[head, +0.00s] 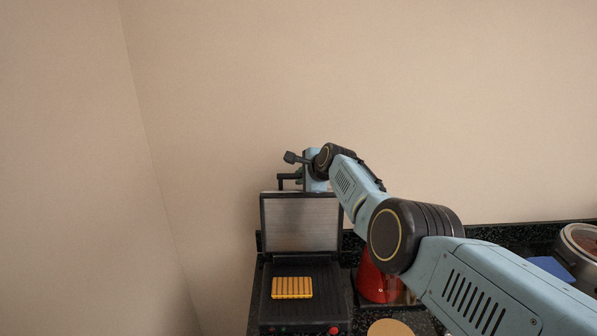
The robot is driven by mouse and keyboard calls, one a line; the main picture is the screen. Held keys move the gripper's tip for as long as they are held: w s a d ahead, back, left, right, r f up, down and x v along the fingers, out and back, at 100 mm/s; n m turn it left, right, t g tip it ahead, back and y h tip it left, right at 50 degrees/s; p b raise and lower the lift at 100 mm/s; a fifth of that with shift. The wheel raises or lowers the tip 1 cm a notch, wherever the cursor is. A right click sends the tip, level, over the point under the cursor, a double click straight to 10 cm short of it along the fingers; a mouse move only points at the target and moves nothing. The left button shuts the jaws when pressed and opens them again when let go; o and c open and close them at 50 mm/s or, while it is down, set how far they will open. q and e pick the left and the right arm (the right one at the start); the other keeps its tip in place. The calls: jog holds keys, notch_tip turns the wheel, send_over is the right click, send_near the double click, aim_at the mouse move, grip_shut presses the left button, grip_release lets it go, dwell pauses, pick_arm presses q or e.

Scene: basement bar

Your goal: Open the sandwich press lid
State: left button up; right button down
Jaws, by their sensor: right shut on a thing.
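The sandwich press (265,305) stands on the dark counter with its lid (301,222) raised close to upright, the grey inner plate facing me. A yellow ridged piece of food (292,287) lies on the lower grill plate. My right gripper (297,179) is at the top edge of the lid, shut on the dark lid handle (281,181). Its fingertips are small and partly hidden, so the exact grip is hard to see. My left gripper is not in view.
A red object (374,284) stands right of the press, partly behind my right arm. A round tan item (390,328) is at the bottom edge. A metal pot (580,250) and a blue item (551,268) are at the far right. The wall is close behind.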

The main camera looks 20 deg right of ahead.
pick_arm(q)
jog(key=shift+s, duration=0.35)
pick_arm(e)
jog(key=shift+r, duration=0.1)
jog(key=c, duration=1.4)
grip_release()
jog(key=shift+s, duration=0.1)
jog(key=shift+o, duration=0.2)
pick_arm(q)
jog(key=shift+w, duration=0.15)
pick_arm(e)
jog(key=shift+s+d+r, duration=0.1)
jog(key=shift+s, duration=0.1)
jog(key=shift+b+v, duration=0.4)
jog(key=shift+v, duration=0.6)
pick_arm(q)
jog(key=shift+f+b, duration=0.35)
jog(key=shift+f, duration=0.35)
pick_arm(e)
jog(key=v, duration=1.1)
jog(key=shift+w, duration=0.1)
